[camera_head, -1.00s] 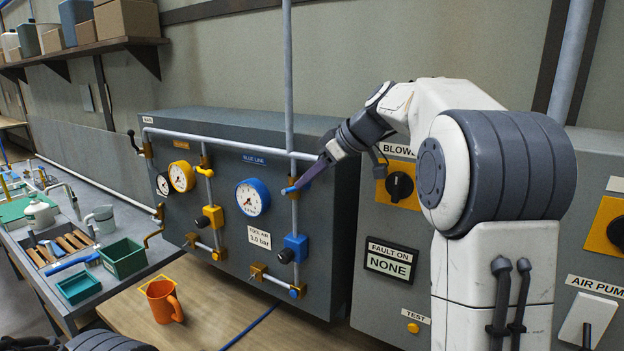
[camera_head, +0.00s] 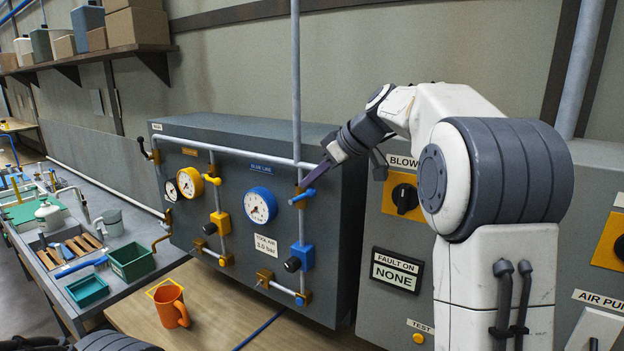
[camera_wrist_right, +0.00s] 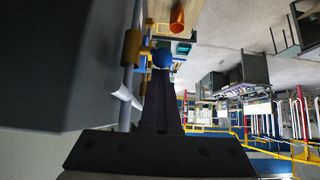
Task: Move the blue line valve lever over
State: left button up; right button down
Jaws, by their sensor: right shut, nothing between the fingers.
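The blue line valve lever (camera_head: 300,198) is a short blue bar on the vertical pipe below the BLUE LINE label. It points left across the pipe, tilted slightly. My right gripper (camera_head: 307,185) is shut and empty, its dark fingers slanting down to just above the lever; I cannot tell whether they touch it. In the right wrist view the shut fingers (camera_wrist_right: 160,85) point at a blue rounded part (camera_wrist_right: 162,58) beside a brass fitting (camera_wrist_right: 132,48). The blue gauge (camera_head: 259,205) is left of the lever. My left gripper is out of view.
The yellow line lever (camera_head: 212,180) and yellow gauge (camera_head: 190,182) are further left on the grey panel box (camera_head: 235,135). A blue regulator (camera_head: 300,257) is below the lever. An orange mug (camera_head: 171,306) stands on the bench. The BLOWER cabinet (camera_head: 400,240) is at right.

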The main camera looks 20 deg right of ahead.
jog(key=shift+w+a+r+p, duration=0.55)
jog(key=shift+r+p, duration=0.25)
jog(key=shift+p, duration=0.15)
jog(key=c, duration=1.1)
grip_release()
jog(key=shift+d, duration=0.1)
